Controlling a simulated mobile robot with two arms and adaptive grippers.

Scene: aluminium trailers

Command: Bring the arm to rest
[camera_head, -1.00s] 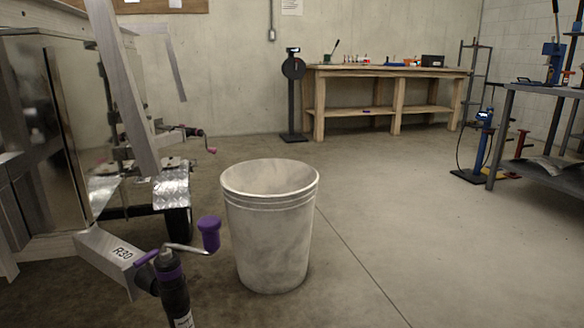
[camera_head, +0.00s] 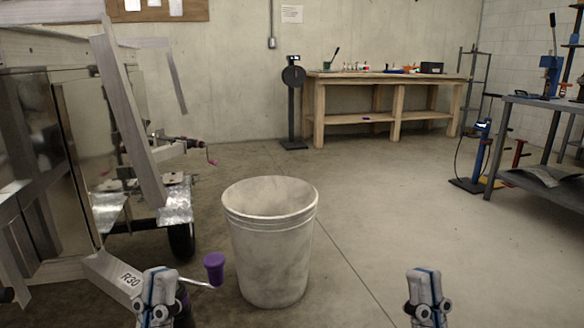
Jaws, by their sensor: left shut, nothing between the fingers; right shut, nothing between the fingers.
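My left gripper (camera_head: 157,300) shows at the bottom edge, left of centre, in front of the trailer's jack. It is shut and holds nothing. My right gripper (camera_head: 425,300) shows at the bottom edge, right of centre, over bare floor in the picture. It is shut and empty. Both grippers stand roughly level with each other, apart, with a grey-white bin (camera_head: 270,245) between and beyond them. The lower parts of both grippers and the arms are cut off by the frame.
An aluminium trailer (camera_head: 125,275) marked R30 fills the left side, with a purple crank handle (camera_head: 214,268) by my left gripper. A wooden workbench (camera_head: 390,75) stands at the back wall. A dark metal table (camera_head: 540,105) stands at right. The floor right of the bin is clear.

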